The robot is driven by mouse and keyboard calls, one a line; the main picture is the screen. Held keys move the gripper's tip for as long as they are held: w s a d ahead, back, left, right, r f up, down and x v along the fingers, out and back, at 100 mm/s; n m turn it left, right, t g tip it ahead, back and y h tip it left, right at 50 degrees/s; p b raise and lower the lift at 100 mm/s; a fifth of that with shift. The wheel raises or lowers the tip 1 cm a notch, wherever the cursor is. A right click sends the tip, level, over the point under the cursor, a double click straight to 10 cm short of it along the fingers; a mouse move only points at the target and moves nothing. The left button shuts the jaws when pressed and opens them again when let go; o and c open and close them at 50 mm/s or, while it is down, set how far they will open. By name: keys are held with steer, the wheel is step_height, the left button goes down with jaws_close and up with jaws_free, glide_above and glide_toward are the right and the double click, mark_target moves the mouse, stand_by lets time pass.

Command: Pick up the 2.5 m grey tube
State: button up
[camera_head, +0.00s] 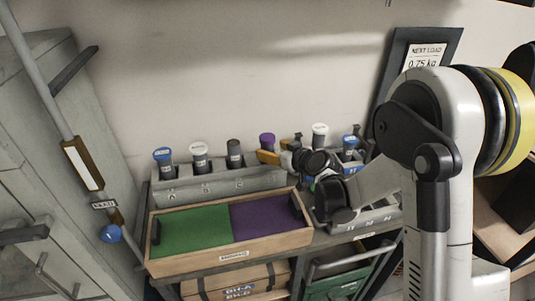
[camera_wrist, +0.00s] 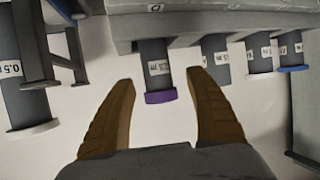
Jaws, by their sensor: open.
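The dark grey-capped tube (camera_head: 234,153) stands upright in the left grey rack (camera_head: 220,182), third from the left. In the wrist view the grey tube (camera_wrist: 215,60) is beside the right finger, outside the gap. Its label is too small to read for certain. My gripper (camera_head: 281,149) is open at the right end of that rack. In the wrist view the purple-capped tube (camera_wrist: 158,75) lies between my fingers (camera_wrist: 163,82), with space on both sides. It also shows in the head view (camera_head: 267,141), partly hidden by my gripper.
A blue-capped tube (camera_head: 163,159) and a white-capped tube (camera_head: 199,156) stand left of the grey one. A second rack (camera_head: 370,217) holds more tubes at right. A tray (camera_head: 160,268) with green and purple halves lies in front. A grey cabinet (camera_head: 35,130) stands left.

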mark_target(271, 148)
steer(key=b+x, duration=0.2)
steer(key=x, duration=0.2)
steer(key=shift+w+f, duration=0.25)
steer(key=shift+d+r, duration=0.1)
jaws_close()
steer(key=shift+r, duration=0.1)
